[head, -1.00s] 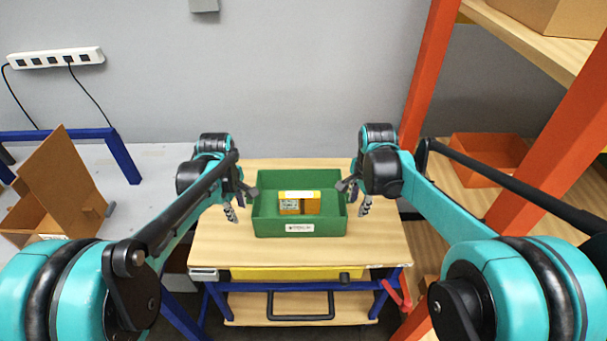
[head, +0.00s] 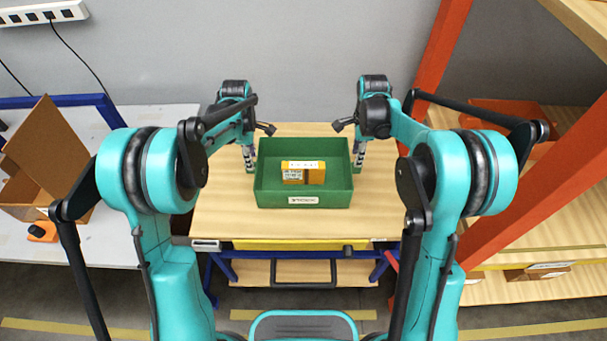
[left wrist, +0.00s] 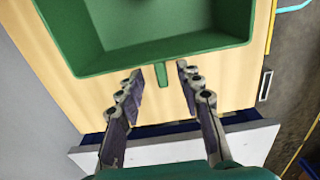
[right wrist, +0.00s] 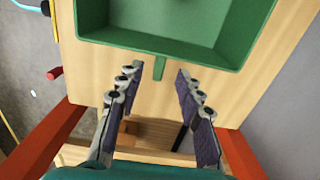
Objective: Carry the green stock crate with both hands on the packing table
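The green stock crate (head: 304,201) sits on the wooden top of the packing table (head: 220,222), with a yellow box (head: 303,173) inside it. My left gripper (head: 250,168) is at the crate's left side, and my right gripper (head: 356,168) is at its right side. In the left wrist view, the open fingers (left wrist: 158,75) lie either side of a green tab (left wrist: 162,76) on the crate's side wall. In the right wrist view, the open fingers (right wrist: 160,72) lie either side of a matching tab (right wrist: 158,69). Neither gripper is closed on its tab.
A grey table (head: 150,240) with an open cardboard box (head: 48,150) stands at the left. An orange-post shelf (head: 425,75) with an orange bin (head: 500,115) stands at the right. A grey wall is behind. The table top around the crate is clear.

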